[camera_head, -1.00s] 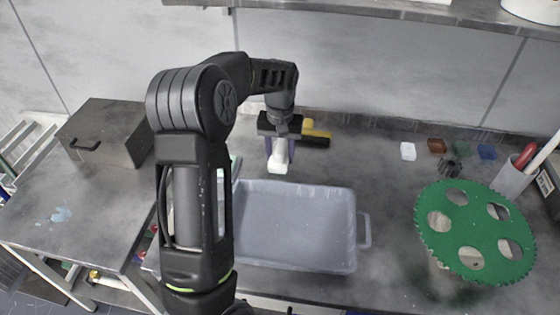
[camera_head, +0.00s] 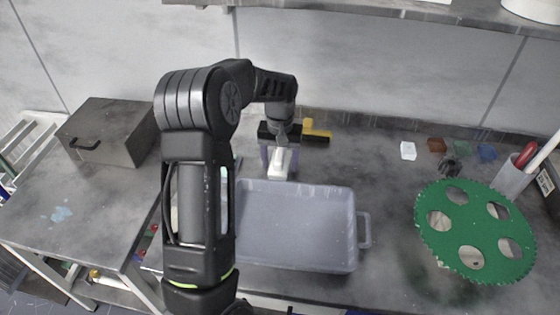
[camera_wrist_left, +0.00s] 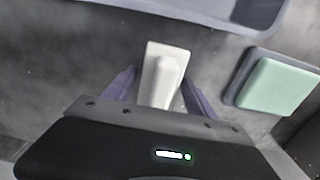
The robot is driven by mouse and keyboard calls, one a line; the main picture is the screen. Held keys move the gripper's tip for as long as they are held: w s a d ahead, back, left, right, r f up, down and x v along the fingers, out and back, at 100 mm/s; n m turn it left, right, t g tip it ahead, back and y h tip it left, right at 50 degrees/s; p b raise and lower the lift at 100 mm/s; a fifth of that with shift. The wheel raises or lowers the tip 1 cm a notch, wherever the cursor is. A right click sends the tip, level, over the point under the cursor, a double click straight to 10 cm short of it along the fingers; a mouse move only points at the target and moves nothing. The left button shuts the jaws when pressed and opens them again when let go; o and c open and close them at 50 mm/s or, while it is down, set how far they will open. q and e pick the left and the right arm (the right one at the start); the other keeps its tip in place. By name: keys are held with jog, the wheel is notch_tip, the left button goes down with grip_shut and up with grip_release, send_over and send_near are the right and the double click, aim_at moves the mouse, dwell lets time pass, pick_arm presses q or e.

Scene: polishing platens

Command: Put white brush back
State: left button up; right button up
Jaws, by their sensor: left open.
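The white brush (camera_head: 281,163) is on or just above the grey worktop, at the back edge of the grey tray. It lies between the spread fingers of my left gripper (camera_head: 280,158). In the left wrist view, the brush (camera_wrist_left: 163,75) shows its pale handle and flat body between the two purple-grey fingers of the gripper (camera_wrist_left: 158,88). Gaps show at the fingertips, so the gripper is open around it. Its near end is hidden by the gripper body. I cannot tell whether its underside touches the worktop. My right gripper is not in view.
The grey tray (camera_head: 358,215) stands in front of the brush. A yellow and black brush (camera_head: 317,134) lies just behind the gripper. A pale green block (camera_wrist_left: 276,87) lies beside it. A green perforated disc (camera_head: 462,235) is at right. Worktop between tray and disc is clear.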

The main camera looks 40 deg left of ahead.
aim_at(280, 153)
pick_arm(q)
jog(key=shift+r, duration=0.1)
notch_tip(280, 153, up, 12)
jog(key=shift+r, duration=0.1)
dwell(0.4)
